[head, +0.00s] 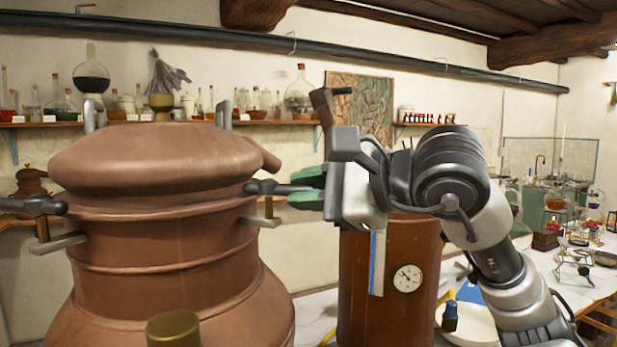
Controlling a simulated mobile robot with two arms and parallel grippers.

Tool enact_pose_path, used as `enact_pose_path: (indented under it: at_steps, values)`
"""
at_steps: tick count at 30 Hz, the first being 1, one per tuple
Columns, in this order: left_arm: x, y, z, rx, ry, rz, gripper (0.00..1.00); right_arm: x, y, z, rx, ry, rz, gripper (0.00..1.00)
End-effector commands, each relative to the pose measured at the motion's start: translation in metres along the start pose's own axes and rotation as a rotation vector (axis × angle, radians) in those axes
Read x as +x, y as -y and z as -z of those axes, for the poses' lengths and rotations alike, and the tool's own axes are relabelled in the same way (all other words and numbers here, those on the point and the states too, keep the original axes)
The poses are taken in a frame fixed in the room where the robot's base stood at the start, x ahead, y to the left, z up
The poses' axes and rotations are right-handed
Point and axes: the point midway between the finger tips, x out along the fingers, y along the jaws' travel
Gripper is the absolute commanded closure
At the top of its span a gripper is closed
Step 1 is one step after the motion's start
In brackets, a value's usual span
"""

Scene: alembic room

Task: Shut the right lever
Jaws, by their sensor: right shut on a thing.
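A large copper still (160,240) with a domed lid (155,160) fills the left of the head view. A dark lever (265,187) sticks out from its right side, above a small metal bracket (262,221). A matching left lever (35,205) lies at its left side. My right gripper (305,188) has green fingertips and is shut on the outer end of the right lever. The lever lies about level; the fingers hide its tip. My left gripper is not in view.
A brown copper cylinder with a dial gauge (407,278) stands behind my right arm. A brass knob (173,328) is at the front of the still. A shelf of flasks (270,122) runs along the back wall. A bench with glassware (575,265) is at the right.

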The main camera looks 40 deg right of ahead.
Motion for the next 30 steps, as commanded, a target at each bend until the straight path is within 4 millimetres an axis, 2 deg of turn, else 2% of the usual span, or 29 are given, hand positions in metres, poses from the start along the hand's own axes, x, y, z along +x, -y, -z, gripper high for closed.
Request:
enact_pose_path:
  at_steps: [1, 9, 27, 28, 30]
  values:
    - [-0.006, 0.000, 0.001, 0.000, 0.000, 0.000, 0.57, -0.001, 0.001, -0.004, 0.002, -0.026, 0.014, 1.00]
    - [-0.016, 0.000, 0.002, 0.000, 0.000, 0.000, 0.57, -0.002, -0.003, -0.007, 0.030, -0.122, 0.075, 1.00]
    - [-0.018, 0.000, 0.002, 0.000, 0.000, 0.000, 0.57, -0.002, -0.005, -0.007, 0.041, -0.157, 0.094, 1.00]
    - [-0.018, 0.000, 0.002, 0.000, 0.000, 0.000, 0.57, -0.002, -0.005, -0.007, 0.041, -0.157, 0.094, 0.81]
    - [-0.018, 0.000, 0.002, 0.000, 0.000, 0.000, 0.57, -0.002, -0.005, -0.007, 0.041, -0.157, 0.093, 0.71]
